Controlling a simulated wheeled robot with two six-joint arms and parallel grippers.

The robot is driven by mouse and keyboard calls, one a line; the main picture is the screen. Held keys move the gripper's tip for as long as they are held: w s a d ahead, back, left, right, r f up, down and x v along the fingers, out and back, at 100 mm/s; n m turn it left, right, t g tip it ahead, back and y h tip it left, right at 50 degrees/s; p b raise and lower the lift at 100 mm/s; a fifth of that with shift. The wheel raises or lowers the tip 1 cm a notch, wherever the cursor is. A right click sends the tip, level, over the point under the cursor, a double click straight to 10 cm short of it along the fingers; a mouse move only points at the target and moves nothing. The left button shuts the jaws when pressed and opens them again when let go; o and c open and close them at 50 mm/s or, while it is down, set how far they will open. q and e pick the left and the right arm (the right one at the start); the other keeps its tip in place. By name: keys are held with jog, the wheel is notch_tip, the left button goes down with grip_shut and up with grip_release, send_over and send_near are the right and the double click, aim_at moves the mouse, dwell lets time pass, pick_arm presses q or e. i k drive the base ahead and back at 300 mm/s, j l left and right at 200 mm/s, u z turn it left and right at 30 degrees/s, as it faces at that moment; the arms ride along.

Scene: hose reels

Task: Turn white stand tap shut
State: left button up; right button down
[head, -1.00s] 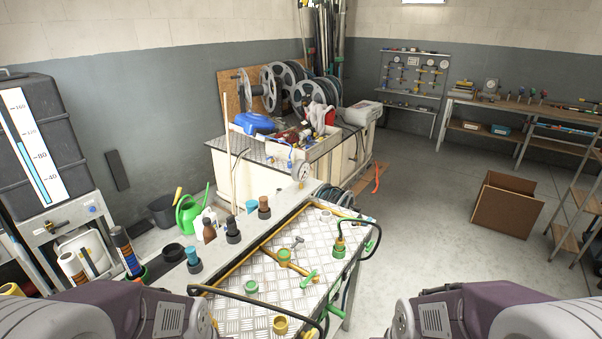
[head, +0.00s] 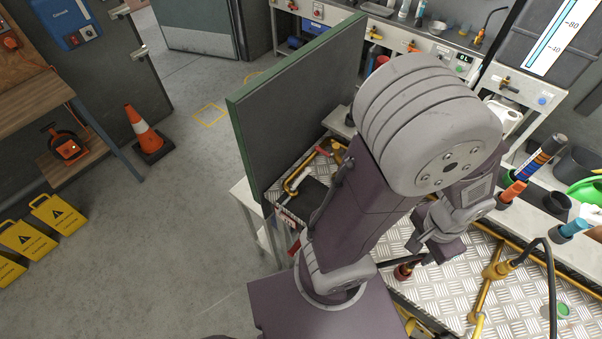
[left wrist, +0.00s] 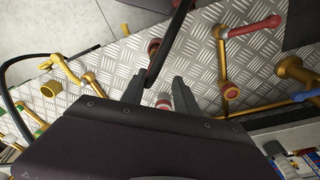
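My left gripper (head: 435,240) reaches down over the diamond-plate bench top (head: 520,285). In the left wrist view its two fingers (left wrist: 160,92) are apart, with a fitting with red and white bands (left wrist: 163,103) showing in the gap; I cannot tell its height relative to the fingers. A tap with a red lever (left wrist: 255,26) on yellow pipe lies to the right of the fingers there. A blue lever (left wrist: 308,96) shows at the right edge. I cannot tell which tap belongs to the white stand. My right gripper is out of view.
A dark upright panel with a green edge (head: 295,110) stands left of my left arm. A black hose (head: 552,270) arches over the bench. Yellow pipe (head: 484,298) runs along the plate. An orange cone (head: 145,130) and yellow signs (head: 57,213) stand on the otherwise open floor.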

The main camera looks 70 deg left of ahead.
aim_at(292, 187)
jog(key=u, duration=2.65)
